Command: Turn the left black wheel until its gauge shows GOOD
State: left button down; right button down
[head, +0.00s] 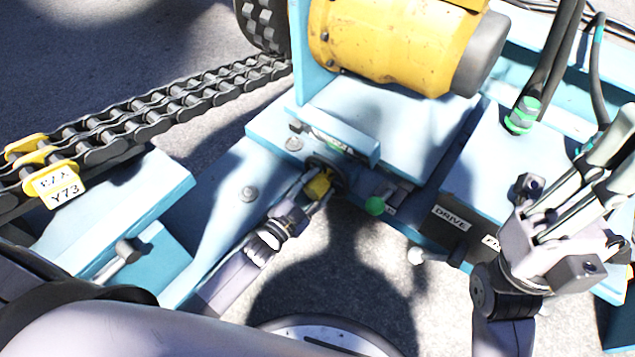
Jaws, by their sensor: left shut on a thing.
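The black wheel (336,168) is small, with a yellow part (318,187) at its front, and sits on the blue frame below the yellow motor. My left gripper (322,186) reaches it from below left and is shut on it; the fingers partly hide the wheel. A small plate with a dark strip (338,142) lies just above the wheel, but I cannot read any gauge word. My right gripper (608,160) is at the right edge, away from the wheel, its fingers pointing up and right; I cannot tell whether it is open.
The yellow motor (385,45) stands above the wheel.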

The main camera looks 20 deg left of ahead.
pick_arm(q)
jog(key=shift+d+m, duration=0.1)
jog(key=shift+m, duration=0.5)
jog(key=c, duration=0.9)
grip_release()
jog(key=shift+o, duration=0.2)
jog(key=shift+s, duration=0.1)
jog(key=v, duration=1.2)
jog(key=shift+c, duration=0.3)
